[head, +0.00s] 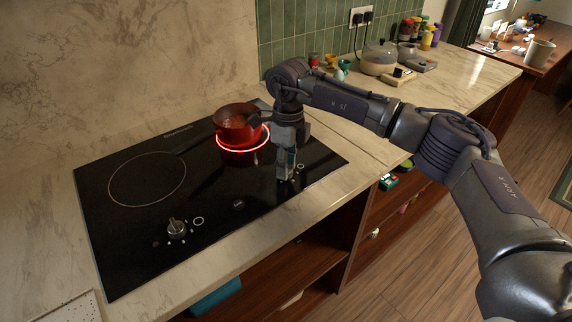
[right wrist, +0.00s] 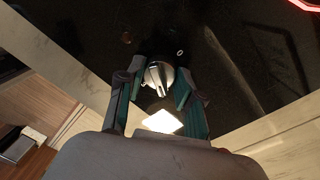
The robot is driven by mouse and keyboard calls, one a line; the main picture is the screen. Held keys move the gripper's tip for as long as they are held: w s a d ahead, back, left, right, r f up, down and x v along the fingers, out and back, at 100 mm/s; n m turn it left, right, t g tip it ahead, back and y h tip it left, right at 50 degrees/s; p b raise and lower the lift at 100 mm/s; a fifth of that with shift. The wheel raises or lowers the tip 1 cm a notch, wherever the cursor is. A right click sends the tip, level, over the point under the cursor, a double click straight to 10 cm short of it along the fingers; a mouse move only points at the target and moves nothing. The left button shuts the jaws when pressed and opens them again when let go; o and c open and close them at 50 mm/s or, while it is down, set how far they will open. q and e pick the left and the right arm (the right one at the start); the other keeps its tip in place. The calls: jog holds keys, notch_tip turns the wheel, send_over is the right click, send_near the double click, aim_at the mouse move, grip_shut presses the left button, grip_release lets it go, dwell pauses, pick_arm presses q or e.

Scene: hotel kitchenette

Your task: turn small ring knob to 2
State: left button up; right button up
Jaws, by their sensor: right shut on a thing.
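The small ring (head: 262,142) glows red on the black cooktop (head: 110,252), with a red pot (head: 236,122) on it. My right gripper (head: 285,172) points down at the cooktop's right front and hides the knob there in the head view. In the right wrist view, the silver small ring knob (right wrist: 158,74) sits between the teal pads of my right gripper (right wrist: 160,80), which is shut on it. I cannot read the knob's setting. My left gripper is not in view.
A second knob (head: 176,228) stands at the cooktop's front left, below the large unlit ring (head: 147,178). A lidded pot (head: 379,58), jars and small items stand on the counter at the back right. My right arm crosses above the counter's right part.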

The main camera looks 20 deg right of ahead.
jog(key=shift+r+m, duration=0.1)
jog(key=shift+m, duration=0.2)
jog(key=o, duration=1.2)
jog(key=shift+c, duration=0.2)
notch_tip(320, 180, up, 12)
jog(key=shift+w+d, duration=0.3)
jog(key=shift+w, duration=0.05)
